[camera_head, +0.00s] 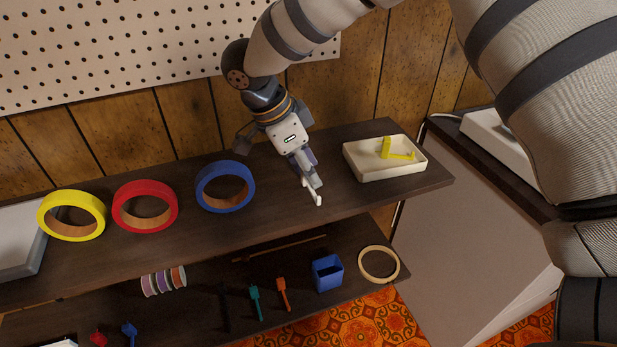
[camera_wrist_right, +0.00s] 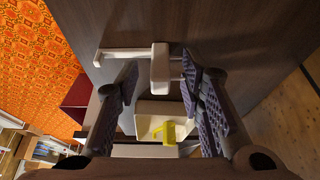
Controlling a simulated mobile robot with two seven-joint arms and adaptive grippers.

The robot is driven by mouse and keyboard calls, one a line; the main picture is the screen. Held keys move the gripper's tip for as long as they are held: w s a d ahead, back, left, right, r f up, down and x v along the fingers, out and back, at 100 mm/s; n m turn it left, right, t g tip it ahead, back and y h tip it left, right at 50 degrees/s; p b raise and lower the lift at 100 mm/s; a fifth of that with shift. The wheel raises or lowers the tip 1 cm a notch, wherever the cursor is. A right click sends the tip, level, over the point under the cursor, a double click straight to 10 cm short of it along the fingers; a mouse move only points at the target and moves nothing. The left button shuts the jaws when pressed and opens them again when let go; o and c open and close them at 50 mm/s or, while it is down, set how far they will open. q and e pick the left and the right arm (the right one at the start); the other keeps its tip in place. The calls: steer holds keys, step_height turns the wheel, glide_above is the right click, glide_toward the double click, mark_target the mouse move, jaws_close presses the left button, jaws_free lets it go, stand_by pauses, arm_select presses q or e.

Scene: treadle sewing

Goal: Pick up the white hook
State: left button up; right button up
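The white hook (camera_head: 318,197) is at the front part of the upper dark shelf, right of the blue ring. In the right wrist view the white hook (camera_wrist_right: 160,66) shows a thick block and a long thin bar reaching left. My right gripper (camera_head: 307,178) points down at the hook. In the right wrist view its fingers (camera_wrist_right: 160,78) are apart, with the block between their tips and small gaps on both sides. Part of the hook is hidden behind the fingers in the head view. My left gripper is in neither view.
A cream tray (camera_head: 385,172) holding a yellow hook (camera_head: 398,151) stands to the right. Yellow (camera_head: 72,215), red (camera_head: 145,206) and blue (camera_head: 225,187) rings stand left. A lower shelf holds a blue cup (camera_head: 327,273), spools and small tools. A pegboard (camera_head: 120,45) hangs behind.

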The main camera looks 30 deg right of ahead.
jaws_close()
